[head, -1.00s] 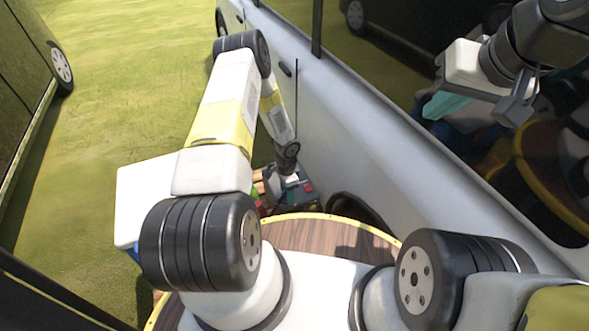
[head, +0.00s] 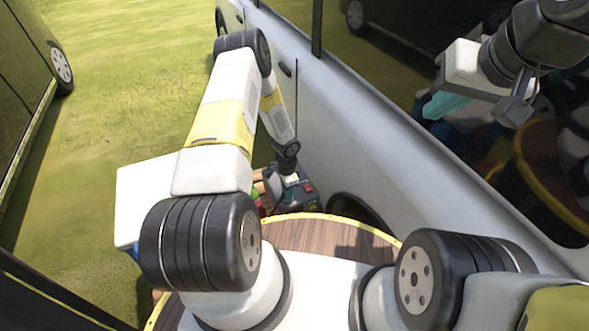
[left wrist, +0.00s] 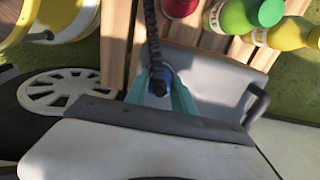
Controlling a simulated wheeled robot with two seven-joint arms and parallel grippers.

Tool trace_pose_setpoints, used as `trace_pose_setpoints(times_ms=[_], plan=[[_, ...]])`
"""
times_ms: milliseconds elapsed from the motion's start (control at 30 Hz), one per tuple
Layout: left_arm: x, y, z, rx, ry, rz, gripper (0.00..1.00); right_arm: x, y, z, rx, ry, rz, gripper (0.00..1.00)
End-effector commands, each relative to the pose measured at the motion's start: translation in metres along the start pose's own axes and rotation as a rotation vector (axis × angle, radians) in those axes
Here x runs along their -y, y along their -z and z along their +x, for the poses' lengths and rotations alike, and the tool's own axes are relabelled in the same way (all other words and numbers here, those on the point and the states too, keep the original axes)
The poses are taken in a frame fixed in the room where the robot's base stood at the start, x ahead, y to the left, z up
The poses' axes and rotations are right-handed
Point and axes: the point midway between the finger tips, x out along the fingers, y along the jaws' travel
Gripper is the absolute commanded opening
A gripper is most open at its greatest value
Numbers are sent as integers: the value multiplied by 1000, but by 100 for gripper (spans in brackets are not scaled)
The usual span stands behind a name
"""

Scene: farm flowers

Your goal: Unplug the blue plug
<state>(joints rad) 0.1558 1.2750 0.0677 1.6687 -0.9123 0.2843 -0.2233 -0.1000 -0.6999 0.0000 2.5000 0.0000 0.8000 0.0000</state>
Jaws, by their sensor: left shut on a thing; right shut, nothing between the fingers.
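The blue plug (left wrist: 160,77) shows in the left wrist view with a black ribbed cable (left wrist: 152,30) running up from it. The teal fingers of my left gripper (left wrist: 160,92) are on both sides of the plug and shut on it. Whether the plug is seated in a socket cannot be told; its far end is hidden. My right gripper (head: 447,105) is raised at the upper right, with teal fingers shut and empty.
The white vehicle's side (head: 350,120) stands close to my left arm. Wooden slats (left wrist: 210,38) with green (left wrist: 232,18) and yellow bottles (left wrist: 288,35) lie near the plug. A spoked wheel (left wrist: 65,90) is at the left. Grass (head: 120,90) is open at the left.

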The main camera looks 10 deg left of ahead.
Motion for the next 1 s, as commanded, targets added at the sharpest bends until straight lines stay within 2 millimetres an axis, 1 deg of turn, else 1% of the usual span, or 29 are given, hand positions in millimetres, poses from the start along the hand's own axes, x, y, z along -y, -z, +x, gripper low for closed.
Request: trace_pose_setpoints(times_ms=[1000], plan=[[1, 1, -42, -2, 1, 0, 0, 0, 0, 0, 0, 0, 0, 0]])
